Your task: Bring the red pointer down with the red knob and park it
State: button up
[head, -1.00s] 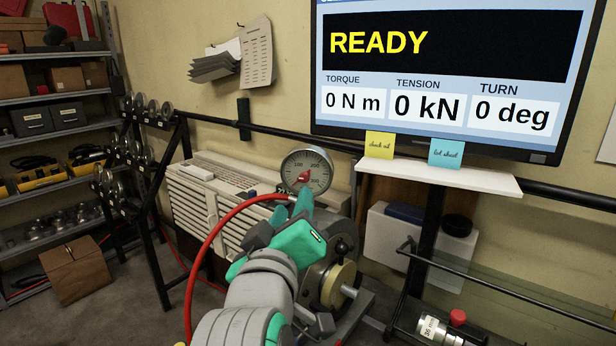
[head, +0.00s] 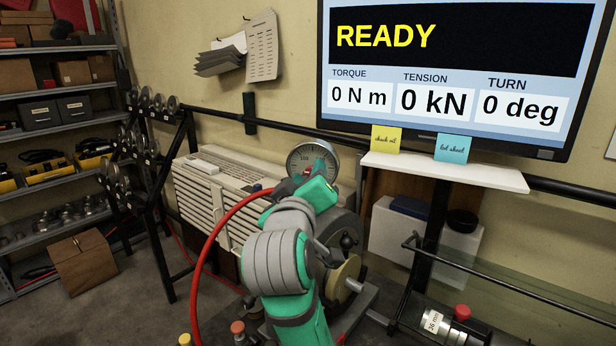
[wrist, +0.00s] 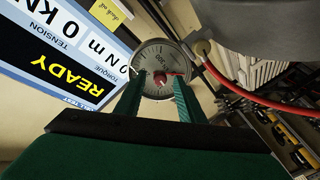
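The round dial gauge (head: 304,157) has a pale face and a grey rim and stands above the bench machine. My green gripper (head: 318,176) is in front of it and hides its lower part in the head view. In the wrist view the gauge face (wrist: 152,58) is upside down and faces me. The red knob (wrist: 161,81) is at its middle, with a thin red pointer beside it. My gripper (wrist: 158,84) is open, with one finger on each side of the knob. I cannot tell whether the fingers touch it.
The screen (head: 450,65) reads READY, 0 N m, 0 kN and 0 deg. A red hose (head: 207,245) curves to the left of my arm. A white shelf (head: 445,172) stands to the right. A rack of round weights (head: 150,102) stands at the left.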

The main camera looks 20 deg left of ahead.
grip_shut()
jog(key=shift+f+m, duration=0.1)
jog(key=shift+m, duration=0.3)
jog(key=m, duration=0.3)
jog(key=shift+m, duration=0.3)
jog(key=m, duration=0.4)
jog(key=shift+m+t, duration=0.3)
jog(key=shift+m, duration=0.1)
jog(key=m, duration=0.4)
jog(key=shift+f+m, duration=0.1)
jog(key=shift+m, duration=0.3)
jog(key=shift+m+h, duration=0.4)
jog(key=shift+m, duration=1.3)
